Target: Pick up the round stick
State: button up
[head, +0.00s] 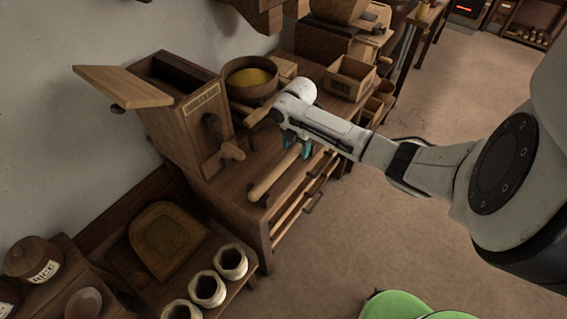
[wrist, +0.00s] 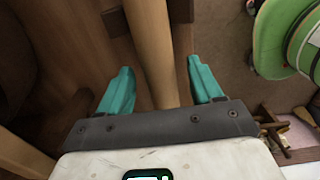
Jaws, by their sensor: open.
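The round stick (head: 273,174) is a pale wooden rod lying along the right edge of a dark wooden bench (head: 232,186). One end points at the viewer, and its far end runs under my gripper (head: 297,145). In the wrist view the stick (wrist: 152,45) runs up the picture between the two teal fingers of my gripper (wrist: 160,72). The fingers are open, with a visible gap on each side of the stick. Its nearer part in that view is hidden behind the gripper body.
A hopper box (head: 182,110) with a crank stands on the bench to the left. A bowl of yellow grain (head: 250,79) and an open wooden box (head: 349,78) stand behind. White sacks (head: 207,289) are at the front left. A green rounded object (head: 394,305) is on the floor. The floor at right is mostly clear.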

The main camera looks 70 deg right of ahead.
grip_shut()
dwell(0.5)
jog(key=shift+r, duration=0.2)
jog(key=shift+r, duration=0.2)
notch_tip(320, 180, up, 2)
jog(key=shift+r, duration=0.1)
jog(key=s+a+r, duration=0.2)
jog(key=s+r, duration=0.8)
jog(key=s, duration=0.3)
jog(key=shift+s+a, duration=0.3)
jog(key=shift+s, duration=0.05)
